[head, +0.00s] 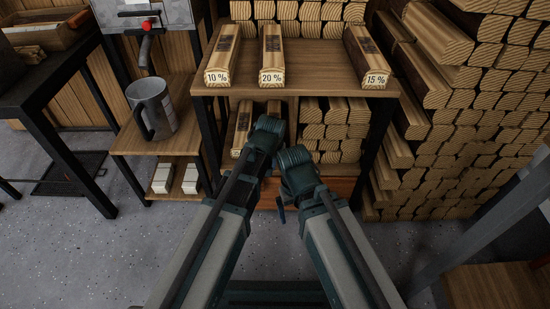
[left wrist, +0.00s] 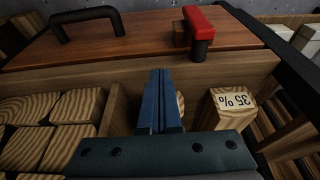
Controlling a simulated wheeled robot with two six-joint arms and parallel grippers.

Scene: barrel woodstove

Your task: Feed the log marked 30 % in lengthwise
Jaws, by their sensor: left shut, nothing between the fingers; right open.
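Three pale split logs lie on the shelf top in the head view, marked 10 % (head: 222,56), 20 % (head: 272,54) and 15 % (head: 366,60). A log marked 35 % (left wrist: 231,110) shows upside down in the left wrist view. I see no 30 % mark. My left gripper (left wrist: 160,76) is shut and empty beside the 35 % log. Another log end (left wrist: 180,103) is mostly hidden behind its fingers. In the head view the left fingers are hidden by the arm. My right gripper (head: 281,209) is open and empty, low before the shelf.
Split logs are stacked in the lower shelf (head: 335,120) and in a tall pile (head: 450,120) at right. A metal jug (head: 152,107) stands on a low side table at left. Floor is clear in front.

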